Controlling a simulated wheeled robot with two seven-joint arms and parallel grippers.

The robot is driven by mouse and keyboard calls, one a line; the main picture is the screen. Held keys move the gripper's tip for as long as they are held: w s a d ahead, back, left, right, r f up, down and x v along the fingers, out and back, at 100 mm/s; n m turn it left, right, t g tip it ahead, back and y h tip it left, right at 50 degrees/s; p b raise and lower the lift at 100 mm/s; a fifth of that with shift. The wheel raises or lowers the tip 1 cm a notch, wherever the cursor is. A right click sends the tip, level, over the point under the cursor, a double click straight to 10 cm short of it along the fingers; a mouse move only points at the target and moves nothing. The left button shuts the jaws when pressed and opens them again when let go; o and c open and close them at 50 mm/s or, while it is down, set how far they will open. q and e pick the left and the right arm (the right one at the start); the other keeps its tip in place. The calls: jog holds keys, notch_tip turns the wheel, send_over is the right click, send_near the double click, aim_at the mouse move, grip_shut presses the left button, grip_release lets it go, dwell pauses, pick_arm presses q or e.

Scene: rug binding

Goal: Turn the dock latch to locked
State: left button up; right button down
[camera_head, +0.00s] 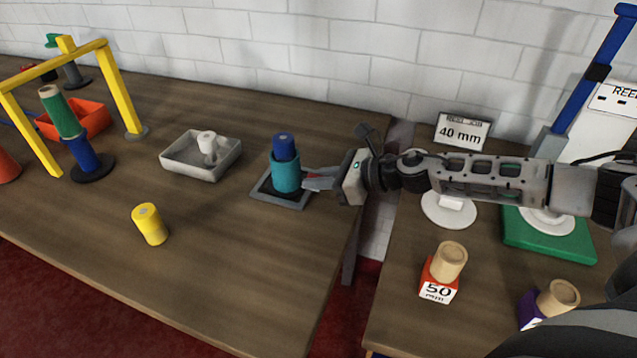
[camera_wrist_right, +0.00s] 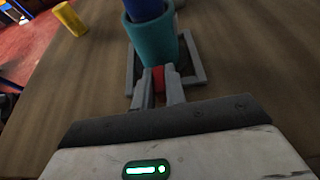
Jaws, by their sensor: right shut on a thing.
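The dock is a teal cup (camera_head: 286,176) standing in a grey square frame (camera_head: 264,192) on the left table. A blue cylinder (camera_head: 284,146) stands upright in the cup. My right gripper (camera_head: 310,181) reaches in from the right, low beside the cup. In the right wrist view its fingers (camera_wrist_right: 158,88) are closed around a small red piece (camera_wrist_right: 158,78) at the cup's near side, which looks like the dock latch. The cup (camera_wrist_right: 152,42) and frame (camera_wrist_right: 188,58) also show there. The fingers hide much of the latch, so I cannot tell its setting. My left gripper is not in view.
A grey tray (camera_head: 180,165) with a white piece lies left of the dock. A yellow cylinder (camera_head: 149,224) stands nearer the front. A yellow gantry (camera_head: 118,85) stands at the far left. A gap separates this table from the right one (camera_head: 395,300).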

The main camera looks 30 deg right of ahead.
dwell(0.4)
jog(key=c, duration=1.7)
grip_release()
jog(key=shift+c, duration=0.2)
